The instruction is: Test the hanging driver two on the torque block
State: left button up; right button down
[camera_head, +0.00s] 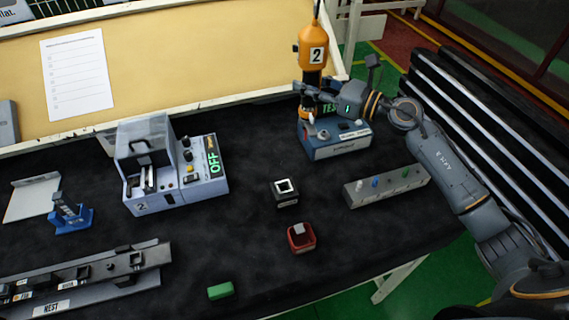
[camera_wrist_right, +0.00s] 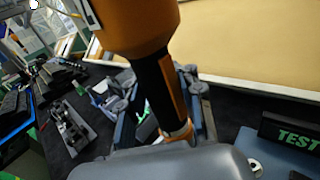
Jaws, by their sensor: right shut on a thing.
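Driver two (camera_head: 313,50) is an orange tool with a white "2" label, hanging upright from a cord at the top of the head view. My right gripper (camera_head: 310,92) is shut on its dark lower part. The driver's orange body and black grip (camera_wrist_right: 155,75) fill the middle of the right wrist view. The blue-grey torque block (camera_head: 338,148) stands directly below, with a "TEST" sign partly hidden by my gripper. The sign (camera_wrist_right: 290,135) shows clearly in the right wrist view. I cannot tell whether the driver's tip touches the block. My left gripper is not in view.
A grey clamp machine (camera_head: 205,185) reading "OFF" stands left of centre. A rail marked "NEST" (camera_head: 95,285) lies front left.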

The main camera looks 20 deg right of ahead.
jog(key=w+d+b, duration=0.8)
jog(key=d+b, duration=0.1)
jog(key=d, duration=0.1)
notch_tip(320, 180, down, 6)
jog(key=b, duration=0.6)
jog(key=shift+a+f, duration=0.15)
jog(key=shift+a, duration=0.1)
jog(key=shift+w+f+b, duration=0.1)
jog(key=shift+f+b, duration=0.3)
jog(key=shift+b, duration=0.05)
dwell(0.4)
jog(key=shift+f, duration=0.25)
